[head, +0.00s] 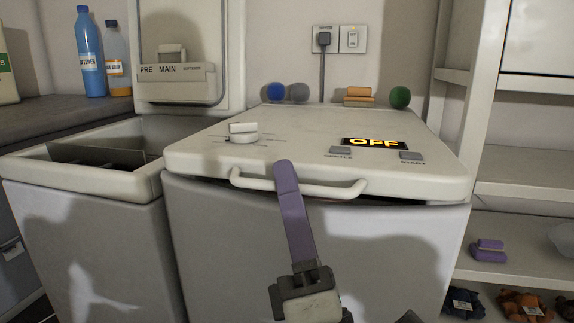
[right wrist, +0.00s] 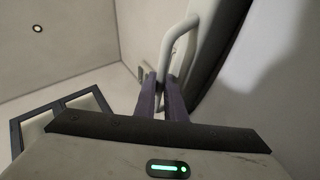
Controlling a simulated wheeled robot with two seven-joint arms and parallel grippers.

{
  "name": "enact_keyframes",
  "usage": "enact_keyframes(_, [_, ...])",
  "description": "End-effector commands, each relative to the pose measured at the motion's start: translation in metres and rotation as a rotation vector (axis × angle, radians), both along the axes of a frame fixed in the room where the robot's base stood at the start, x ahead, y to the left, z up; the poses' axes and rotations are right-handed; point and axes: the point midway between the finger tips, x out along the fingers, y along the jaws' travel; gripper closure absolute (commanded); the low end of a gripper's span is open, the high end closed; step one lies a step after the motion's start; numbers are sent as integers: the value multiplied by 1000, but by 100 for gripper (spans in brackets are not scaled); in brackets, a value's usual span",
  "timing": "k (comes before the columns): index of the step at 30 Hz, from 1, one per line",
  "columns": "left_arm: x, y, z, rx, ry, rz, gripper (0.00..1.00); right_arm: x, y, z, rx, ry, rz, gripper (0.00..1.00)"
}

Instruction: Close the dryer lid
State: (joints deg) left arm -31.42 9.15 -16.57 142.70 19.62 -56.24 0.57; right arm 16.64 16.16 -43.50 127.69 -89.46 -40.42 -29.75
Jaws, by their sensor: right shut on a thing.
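The dryer (head: 300,240) stands in the middle of the head view. Its pale lid (head: 290,140) lies almost flat on top, with a thin dark gap under its front edge at the right. A bar handle (head: 335,188) runs along the lid's front edge. My right gripper (head: 285,170), with purple fingers, is shut on this handle from the front. In the right wrist view the lid handle (right wrist: 183,45) passes between the purple fingers (right wrist: 162,88). The display on the lid (head: 374,143) reads OFF. My left gripper is not in view.
To the left stands the washer with its lid (head: 190,50) raised and its tub (head: 80,165) open. Blue and green balls (head: 400,97) and an orange block (head: 358,94) sit behind the dryer lid. Shelves (head: 520,190) stand at the right.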

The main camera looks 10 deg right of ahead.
Motion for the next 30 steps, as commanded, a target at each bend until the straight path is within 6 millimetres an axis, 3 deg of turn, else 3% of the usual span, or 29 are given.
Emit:
enact_keyframes(13, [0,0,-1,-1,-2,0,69,3,-2,-12,8,19,-1,100])
enact_keyframes(14, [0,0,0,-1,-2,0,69,3,-1,-12,7,19,-2,87])
enact_keyframes(15, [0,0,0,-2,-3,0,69,4,-1,-12,6,21,-2,82])
enact_keyframes(25, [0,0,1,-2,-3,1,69,2,-2,-15,5,22,-5,82])
enact_keyframes(30, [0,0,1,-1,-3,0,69,-17,-4,-30,2,22,-4,82])
